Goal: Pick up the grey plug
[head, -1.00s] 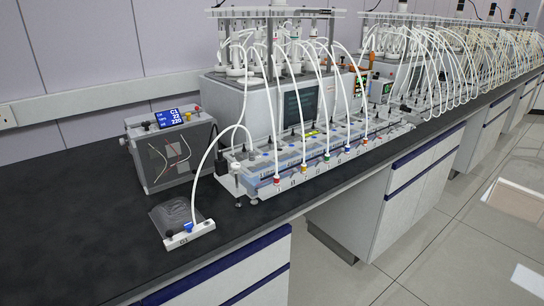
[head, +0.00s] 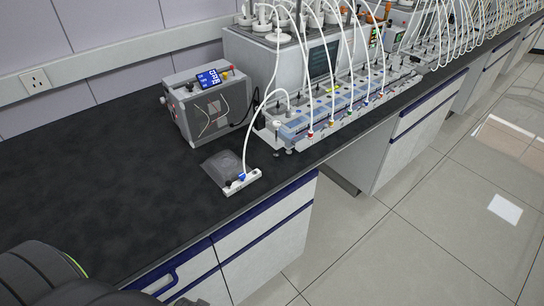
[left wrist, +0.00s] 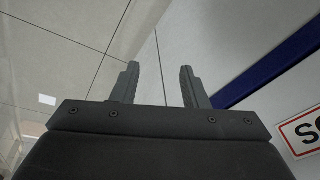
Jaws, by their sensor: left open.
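A small white block (head: 243,182) lies near the front edge of the black bench in the head view. A blue connector (head: 242,177) with a white tube sits on it, and a small dark grey knob (head: 228,185) is at its left end. This knob may be the grey plug, but it is too small to be sure. In the left wrist view, my left gripper (left wrist: 158,86) is open and empty, its two fingers apart against floor and cabinet. It is away from the block, and no plug shows there. My right gripper is not in view.
A translucent grey piece (head: 222,165) lies just behind the block. A grey box with a blue display (head: 208,111) stands further back. A tube rack (head: 310,135) with several white tubes is to the right. The bench (head: 110,170) is clear on the left.

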